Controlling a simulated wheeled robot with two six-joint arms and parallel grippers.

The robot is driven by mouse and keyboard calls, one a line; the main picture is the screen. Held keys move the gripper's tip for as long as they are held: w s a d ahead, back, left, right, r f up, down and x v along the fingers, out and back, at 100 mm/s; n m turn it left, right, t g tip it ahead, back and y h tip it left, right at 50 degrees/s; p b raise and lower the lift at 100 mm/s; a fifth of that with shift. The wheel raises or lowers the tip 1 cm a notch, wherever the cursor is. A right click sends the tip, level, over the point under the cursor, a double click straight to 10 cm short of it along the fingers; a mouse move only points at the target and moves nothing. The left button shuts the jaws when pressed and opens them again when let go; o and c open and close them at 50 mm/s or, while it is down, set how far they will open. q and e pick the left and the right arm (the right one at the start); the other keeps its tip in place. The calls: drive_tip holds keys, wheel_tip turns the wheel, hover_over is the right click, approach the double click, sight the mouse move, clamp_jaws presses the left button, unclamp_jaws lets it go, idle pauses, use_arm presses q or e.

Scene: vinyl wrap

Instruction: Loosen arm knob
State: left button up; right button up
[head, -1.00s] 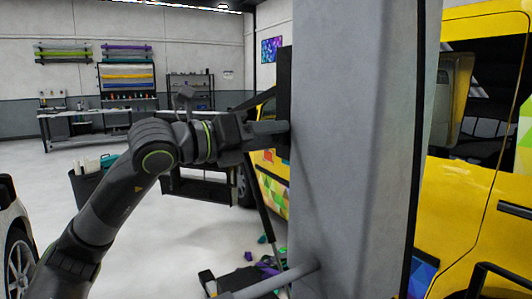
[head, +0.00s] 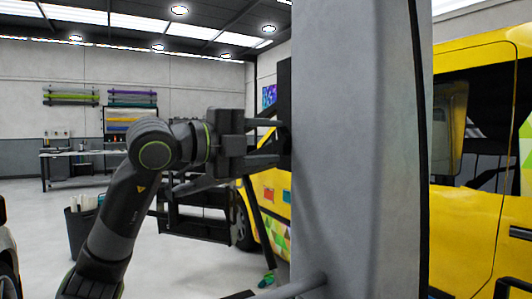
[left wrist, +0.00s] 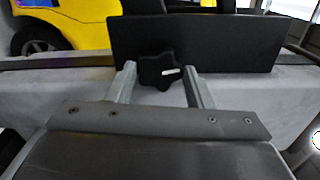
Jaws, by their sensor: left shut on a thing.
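A dark, lobed knob (left wrist: 158,72) with a small white mark sits in front of a flat black plate (left wrist: 235,45) in the left wrist view. My left gripper (left wrist: 160,68) has one finger on each side of the knob and is shut on it. In the head view my left gripper (head: 280,142) reaches from the left to the black plate (head: 284,90) at the edge of a large grey post (head: 350,150). The knob cannot be made out in the head view. My right gripper is not in view.
The grey post fills the middle of the head view. A yellow van (head: 470,220) stands behind it. A dark cart (head: 195,220) and a bin (head: 80,225) stand at left. A workbench (head: 90,153) lines the back wall. Open floor lies between.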

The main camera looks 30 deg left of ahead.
use_arm(q)
drive_tip(key=n+b, duration=0.1)
drive_tip(key=n, duration=0.2)
drive_tip(key=shift+f, duration=0.15)
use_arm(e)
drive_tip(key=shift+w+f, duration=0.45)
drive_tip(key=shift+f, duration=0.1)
use_arm(q)
drive_tip(key=shift+n+b, duration=0.35)
drive_tip(key=shift+n, duration=0.15)
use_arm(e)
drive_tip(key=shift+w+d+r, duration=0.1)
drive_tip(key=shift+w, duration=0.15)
use_arm(q)
drive_tip(key=o, duration=1)
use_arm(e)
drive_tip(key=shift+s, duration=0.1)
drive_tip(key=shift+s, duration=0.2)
